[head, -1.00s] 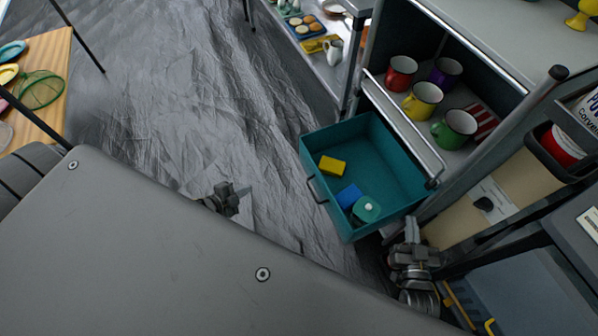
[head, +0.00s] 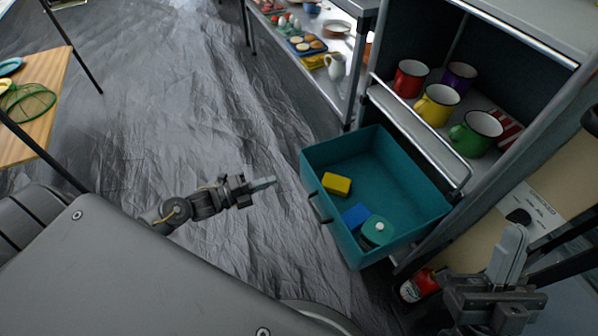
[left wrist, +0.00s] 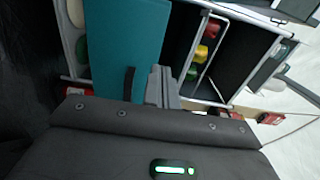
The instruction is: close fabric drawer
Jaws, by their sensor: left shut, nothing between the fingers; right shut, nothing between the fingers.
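The teal fabric drawer (head: 392,184) is pulled out from the low shelf unit in the head view. Its dark handle (head: 320,207) is on the front face, towards the left. A yellow block (head: 336,184), a blue block (head: 355,216) and a round teal container (head: 377,231) lie inside. My left gripper (head: 264,184) is shut and empty, left of the drawer front and apart from it. In the left wrist view the gripper (left wrist: 161,88) shows beside the drawer front (left wrist: 128,40) and handle (left wrist: 129,84). My right gripper (head: 510,250) is shut and empty, right of the drawer.
Mugs, including a green mug (head: 474,133), stand on the shelf above the drawer. A metal rail (head: 415,133) runs along that shelf's front. A red can (head: 420,286) is on the floor near my right gripper. The crinkled grey floor (head: 190,110) left of the drawer is clear.

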